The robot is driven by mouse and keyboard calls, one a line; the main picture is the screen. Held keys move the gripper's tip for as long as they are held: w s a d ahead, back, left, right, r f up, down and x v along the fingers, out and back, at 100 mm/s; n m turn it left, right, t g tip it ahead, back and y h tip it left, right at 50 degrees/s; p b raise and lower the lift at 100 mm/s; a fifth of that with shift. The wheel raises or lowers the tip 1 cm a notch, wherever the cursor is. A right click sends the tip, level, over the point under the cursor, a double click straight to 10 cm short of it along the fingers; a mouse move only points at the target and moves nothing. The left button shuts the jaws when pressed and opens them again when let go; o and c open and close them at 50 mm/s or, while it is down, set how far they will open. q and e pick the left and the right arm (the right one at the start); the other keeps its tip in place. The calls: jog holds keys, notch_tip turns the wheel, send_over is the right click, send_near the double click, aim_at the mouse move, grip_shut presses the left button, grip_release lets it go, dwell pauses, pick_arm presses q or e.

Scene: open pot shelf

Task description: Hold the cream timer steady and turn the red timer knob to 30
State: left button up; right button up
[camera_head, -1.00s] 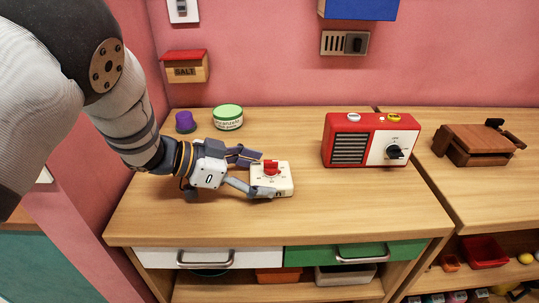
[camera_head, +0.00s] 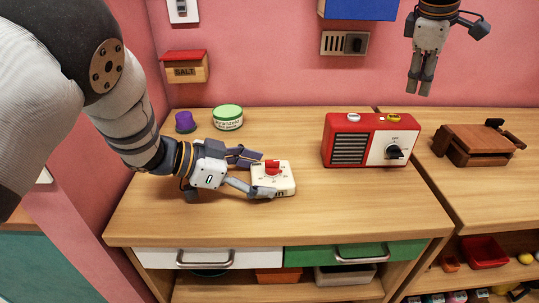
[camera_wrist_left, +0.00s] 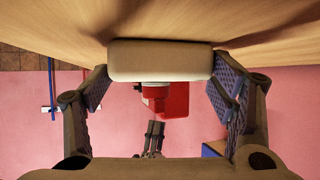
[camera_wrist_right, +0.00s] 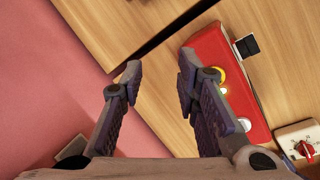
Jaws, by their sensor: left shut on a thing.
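The cream timer (camera_head: 285,180) with its red knob (camera_head: 272,168) lies face up on the wooden counter. My left gripper (camera_head: 262,175) is shut on the timer, one finger at its back left and the other along its front. The timer also shows there at the right edge (camera_wrist_right: 285,136).
A red radio (camera_head: 345,128) stands right of the timer, below and near my right gripper. A green-lidded tin (camera_head: 228,118) and a purple cup (camera_head: 185,121) stand at the back left. A brown wooden object (camera_head: 470,147) is at the right. The front counter is clear.

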aim_at(269, 162)
jog(key=s+a+n, duration=0.1)
jog(key=a, duration=0.5)
jog(key=a+n+y, duration=0.1)
jog(key=a, duration=0.5)
jog(key=s+a+n+g+y, duration=0.1)
jog(key=a, duration=0.6)
jog(key=shift+s+n, duration=0.3)
jog(key=shift+s, duration=0.05)
jog(key=s+a+f+n+g+y, duration=0.1)
jog(key=s+a+n, duration=0.15)
jog(key=a, duration=0.45)
jog(key=s+a+n+g, duration=0.1)
jog(key=s+a, duration=0.3)
jog(key=a, duration=0.2)
jog(key=shift+m, duration=0.25)
notch_tip(269, 162, down, 12)
jog(key=shift+s+r, duration=0.1)
